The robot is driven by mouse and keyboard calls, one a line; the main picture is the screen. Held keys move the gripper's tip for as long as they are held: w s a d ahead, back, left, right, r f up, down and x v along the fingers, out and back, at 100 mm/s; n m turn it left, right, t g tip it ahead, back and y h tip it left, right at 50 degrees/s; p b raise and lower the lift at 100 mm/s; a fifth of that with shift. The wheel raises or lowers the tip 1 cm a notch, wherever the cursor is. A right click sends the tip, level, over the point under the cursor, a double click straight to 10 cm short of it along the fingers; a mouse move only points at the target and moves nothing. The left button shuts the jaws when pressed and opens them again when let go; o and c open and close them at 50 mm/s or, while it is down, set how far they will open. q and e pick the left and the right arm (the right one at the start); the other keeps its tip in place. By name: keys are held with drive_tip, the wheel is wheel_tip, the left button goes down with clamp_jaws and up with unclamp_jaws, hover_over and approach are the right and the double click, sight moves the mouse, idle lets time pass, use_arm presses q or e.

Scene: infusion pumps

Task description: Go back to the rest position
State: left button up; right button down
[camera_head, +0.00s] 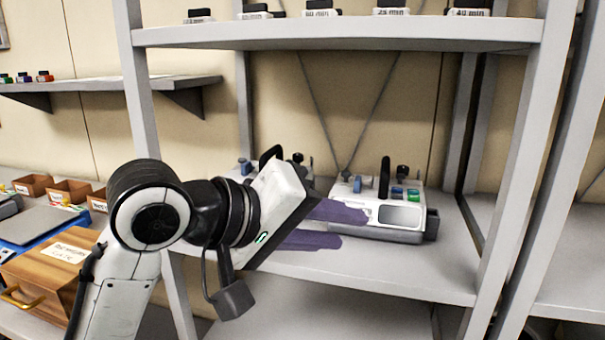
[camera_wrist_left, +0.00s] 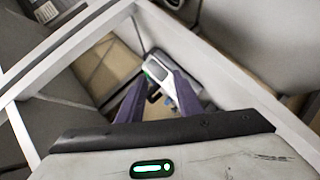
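My left arm comes in from the left, and my left gripper (camera_head: 354,228) reaches over the middle shelf. Its two purple fingers are spread apart with nothing held between them. They also show apart in the left wrist view (camera_wrist_left: 157,86). A pump shows beyond the fingers in the left wrist view (camera_wrist_left: 158,70). Another device (camera_head: 245,172) is mostly hidden behind my gripper. My right gripper is in neither view.
The middle shelf (camera_head: 400,270) stands between grey uprights (camera_head: 520,170), with an upper shelf (camera_head: 340,32) above my gripper. At the left are small brown bins (camera_head: 68,191), a wooden box (camera_head: 45,275) and a wall shelf (camera_head: 110,88). The shelf front at right is clear.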

use_arm(q)
drive_tip(key=s+a+f+y, duration=0.2)
drive_tip(key=a+f, duration=0.2)
drive_tip(key=f, duration=0.5)
drive_tip(key=s+a+f+y, duration=0.1)
drive_tip(key=s+a+f, duration=0.1)
drive_tip(key=a+f, duration=0.45)
drive_tip(key=s+a+f+y, duration=0.2)
drive_tip(key=f, duration=0.8)
drive_tip(key=s+a+f+m+g+y, duration=0.2)
drive_tip(key=s+a+f+y, duration=0.1)
drive_tip(key=s+a+f, duration=0.5)
drive_tip(key=s+a+f+m+g+y, duration=0.2)
drive_tip(key=s+a+f, duration=0.4)
drive_tip(key=s, duration=0.5)
drive_tip(key=w+d+f+t+h, duration=0.2)
drive_tip(key=w+d+f+t, duration=0.2)
drive_tip(key=f, duration=0.5)
drive_tip(key=shift+d+f, duration=0.4)
drive_tip(key=shift+d, duration=0.65)
